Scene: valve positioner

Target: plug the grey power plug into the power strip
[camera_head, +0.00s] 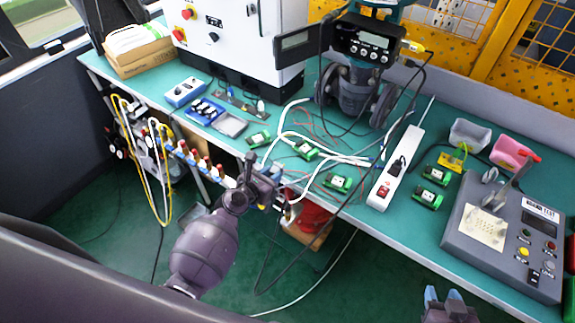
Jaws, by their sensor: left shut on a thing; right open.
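The white power strip (407,146) lies at a slant on the green table, right of the middle. A black plug or socket piece (397,165) sits on it, and a red switch (383,192) is near its front end. My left gripper (277,186) is at the table's front edge, left of the strip and apart from it. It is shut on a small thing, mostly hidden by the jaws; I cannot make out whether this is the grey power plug. My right gripper (444,296) is open and empty, below the table's front edge at the bottom.
Several green circuit boards (337,182) and loose white cables (310,150) lie between my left gripper and the strip. A dark cable (340,213) hangs over the front edge. A grey test box (505,233) stands right; a valve device (357,88) stands behind.

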